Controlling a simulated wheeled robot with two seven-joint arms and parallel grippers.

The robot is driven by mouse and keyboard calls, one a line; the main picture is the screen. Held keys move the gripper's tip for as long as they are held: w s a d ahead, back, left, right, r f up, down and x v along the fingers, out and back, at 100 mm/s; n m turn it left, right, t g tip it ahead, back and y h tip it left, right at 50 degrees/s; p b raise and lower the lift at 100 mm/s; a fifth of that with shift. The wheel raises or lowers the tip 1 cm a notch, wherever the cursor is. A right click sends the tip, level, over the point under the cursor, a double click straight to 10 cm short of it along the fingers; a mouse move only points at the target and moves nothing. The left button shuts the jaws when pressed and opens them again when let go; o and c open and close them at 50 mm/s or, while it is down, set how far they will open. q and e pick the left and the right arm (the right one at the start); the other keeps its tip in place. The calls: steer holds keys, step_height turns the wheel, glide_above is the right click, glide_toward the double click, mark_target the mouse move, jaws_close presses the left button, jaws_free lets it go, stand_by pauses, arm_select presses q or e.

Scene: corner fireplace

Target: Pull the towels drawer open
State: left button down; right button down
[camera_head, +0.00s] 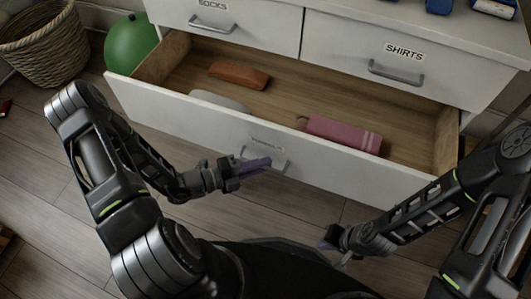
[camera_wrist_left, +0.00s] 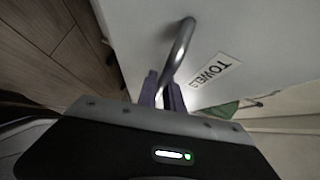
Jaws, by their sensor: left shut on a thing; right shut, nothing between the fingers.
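The towels drawer (camera_head: 205,116) is the lower, wide white drawer, pulled well out of the dresser so its wooden inside shows. Its label (camera_wrist_left: 214,71) reads "TOWELS" in the left wrist view. My left gripper (camera_head: 262,163) is at the drawer's front, shut on its metal handle (camera_wrist_left: 180,50). In the left wrist view the purple fingers sit on either side of the bar. In the head view the gripper partly covers the handle. My right gripper (camera_head: 325,245) is shut and empty, low in front of the drawer's right part, apart from it.
In the drawer lie a rolled pink towel (camera_head: 343,133), a brown item (camera_head: 239,75) and a pale grey item (camera_head: 219,101). Above are closed SOCKS (camera_head: 255,22) and SHIRTS (camera_head: 345,55) drawers. A green ball (camera_head: 130,42) and wicker basket (camera_head: 42,45) stand at left. The left floor is mostly clear.

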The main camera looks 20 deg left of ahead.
stand_by(0.3)
arm_select(q)
steer(key=c, duration=1.5)
jaws_free()
steer(key=shift+s+a, duration=0.1)
steer(key=p+v, duration=0.1)
steer(key=v, duration=0.6)
steer(key=shift+s+a, duration=0.2)
steer(key=shift+a, duration=0.05)
